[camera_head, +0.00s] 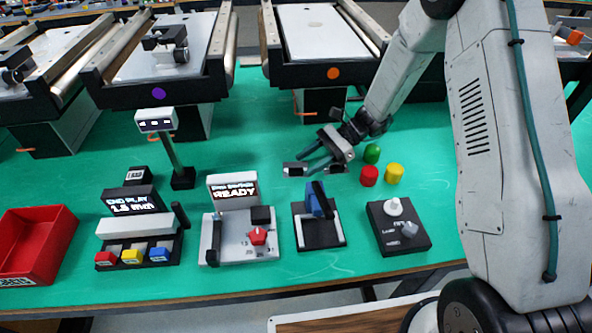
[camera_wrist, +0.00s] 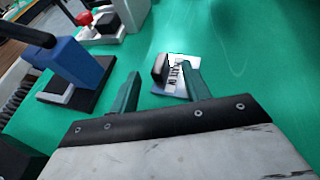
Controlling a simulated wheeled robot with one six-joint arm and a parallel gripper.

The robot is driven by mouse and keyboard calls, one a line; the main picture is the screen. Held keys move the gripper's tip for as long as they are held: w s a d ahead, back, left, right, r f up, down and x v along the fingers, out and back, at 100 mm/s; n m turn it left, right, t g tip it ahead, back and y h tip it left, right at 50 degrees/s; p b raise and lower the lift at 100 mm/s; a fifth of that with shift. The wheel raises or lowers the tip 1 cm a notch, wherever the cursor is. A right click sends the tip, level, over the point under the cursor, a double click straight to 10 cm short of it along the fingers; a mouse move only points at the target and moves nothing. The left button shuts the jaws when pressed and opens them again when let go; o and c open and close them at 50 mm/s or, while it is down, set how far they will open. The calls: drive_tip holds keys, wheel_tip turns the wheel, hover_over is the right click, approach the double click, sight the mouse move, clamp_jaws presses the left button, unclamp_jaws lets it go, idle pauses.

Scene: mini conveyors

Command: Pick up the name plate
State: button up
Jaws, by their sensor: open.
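The name plate (camera_wrist: 181,85) is a small pale plate with dark lettering and a black block on it. It lies on the green table top in the wrist view, just past my fingertips and nearer the right finger. In the head view, it appears as a small pale and dark piece (camera_head: 294,169) at the left of the fingers. My gripper (camera_head: 306,167) is open, low over the table, with nothing between its teal fingers. The wrist view also shows my gripper (camera_wrist: 161,73), and the right fingertip overlaps the plate's edge. I cannot tell whether they touch.
A blue press device (camera_head: 317,205) stands close by, in front of the gripper. Red (camera_head: 369,176), green (camera_head: 372,154) and yellow (camera_head: 395,173) cylinders stand to the right. A READY display machine (camera_head: 234,232) and a knob box (camera_head: 399,228) line the front edge.

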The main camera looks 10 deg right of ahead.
sight(291, 170)
drive_tip(key=x, duration=0.2)
drive_tip(key=shift+s+a+f, duration=0.1)
drive_tip(key=shift+a, duration=0.25)
clamp_jaws()
